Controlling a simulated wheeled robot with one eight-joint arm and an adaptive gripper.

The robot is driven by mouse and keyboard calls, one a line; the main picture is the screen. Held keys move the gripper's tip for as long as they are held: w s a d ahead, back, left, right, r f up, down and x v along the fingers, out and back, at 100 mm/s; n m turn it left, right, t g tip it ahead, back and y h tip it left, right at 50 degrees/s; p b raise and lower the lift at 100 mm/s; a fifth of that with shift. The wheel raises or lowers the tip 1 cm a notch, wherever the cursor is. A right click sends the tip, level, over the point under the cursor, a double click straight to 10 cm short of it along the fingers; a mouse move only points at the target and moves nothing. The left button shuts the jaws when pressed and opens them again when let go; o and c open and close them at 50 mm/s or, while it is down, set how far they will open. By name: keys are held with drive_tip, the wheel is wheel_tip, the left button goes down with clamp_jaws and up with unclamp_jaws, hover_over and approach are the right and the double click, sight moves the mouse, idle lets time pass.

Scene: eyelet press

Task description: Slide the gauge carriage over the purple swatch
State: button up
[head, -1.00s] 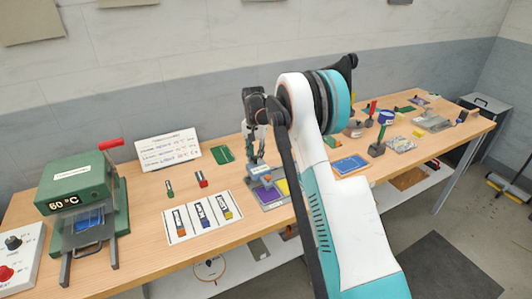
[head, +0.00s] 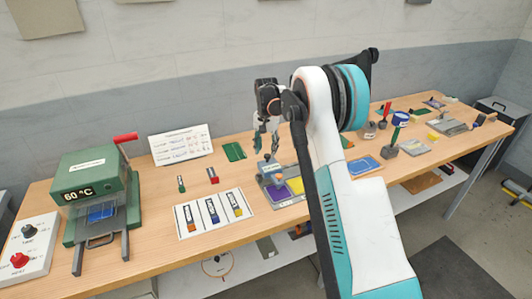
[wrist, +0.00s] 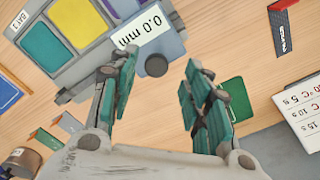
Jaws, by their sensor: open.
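The gauge (head: 290,203) is a grey tray on the table with purple, yellow and teal swatches; the teal one (wrist: 42,50) shows in the wrist view. The purple swatch (head: 277,192) is uncovered and also shows in the wrist view (wrist: 80,20). The grey-blue gauge carriage (head: 268,167) sits at the tray's end beside the swatches. In the wrist view the carriage (wrist: 172,48) bears a "0.0 mm" label and a dark round knob (wrist: 157,65). My gripper (head: 266,150) is open above the carriage. In the wrist view its fingertips (wrist: 160,62) stand either side of the knob, apart from it.
A white card with several coloured strips (head: 222,222) lies left of the gauge. A green press (head: 92,190) reading 60 °C stands further left. A sign (head: 181,145) stands behind. A blue panel (head: 358,165) and stamp-like tools (head: 395,130) lie to the right.

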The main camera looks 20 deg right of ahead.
wheel_tip(320, 180, up, 10)
drive_tip(key=shift+f, duration=0.25)
idle(0.3)
drive_tip(key=s+a+r+n+t+b, duration=0.1)
drive_tip(key=s+a+r+b, duration=0.15)
drive_tip(key=s, duration=0.45)
drive_tip(key=s+a+r+n+t+b, duration=0.1)
drive_tip(key=s+a+r+n, duration=0.2)
drive_tip(key=s, duration=0.4)
drive_tip(key=s+a+r+t+b, duration=0.1)
drive_tip(key=s+a+r+t, duration=0.15)
drive_tip(key=s+r, duration=0.35)
drive_tip(key=s+a+f+n+t+b, duration=0.1)
drive_tip(key=s+f, duration=0.5)
drive_tip(key=s, duration=0.6)
drive_tip(key=s+a+f+n+t+b, duration=0.1)
drive_tip(key=s+a+f+n+b, duration=0.2)
drive_tip(key=s+f, duration=0.3)
drive_tip(key=s+a, duration=0.1)
drive_tip(key=s, duration=0.4)
drive_tip(key=shift+s+f+n+t+b, duration=0.3)
drive_tip(key=shift+s+f+t, duration=0.05)
drive_tip(key=shift+f, duration=0.05)
